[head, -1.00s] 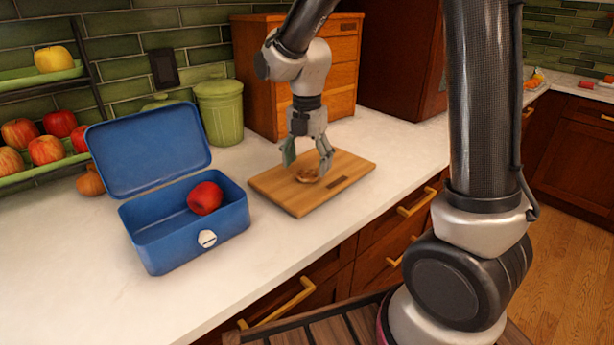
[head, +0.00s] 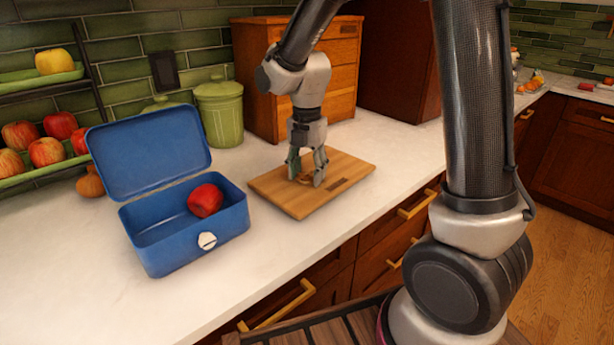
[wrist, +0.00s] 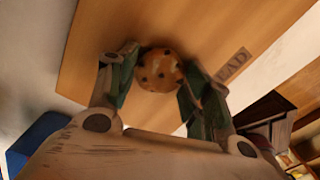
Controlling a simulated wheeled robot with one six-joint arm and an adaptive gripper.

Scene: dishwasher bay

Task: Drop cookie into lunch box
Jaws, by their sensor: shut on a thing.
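The cookie (wrist: 160,70) is round and golden with dark chips. In the wrist view it sits between my gripper's two fingers (wrist: 158,82), which press on its sides over the cutting board. In the head view my gripper (head: 306,180) is down at the wooden cutting board (head: 345,172) and mostly hides the cookie. The cookie appears at or very near the board's surface. The blue lunch box (head: 180,252) stands open on the counter to the left of the board, its lid tilted back. A red apple (head: 205,200) lies inside at its right end; the left part is empty.
A green canister (head: 220,112) and a wooden drawer box (head: 335,75) stand behind the board. A tiered rack with apples (head: 47,152) is at the left. The white counter (head: 75,270) is clear in front of the lunch box.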

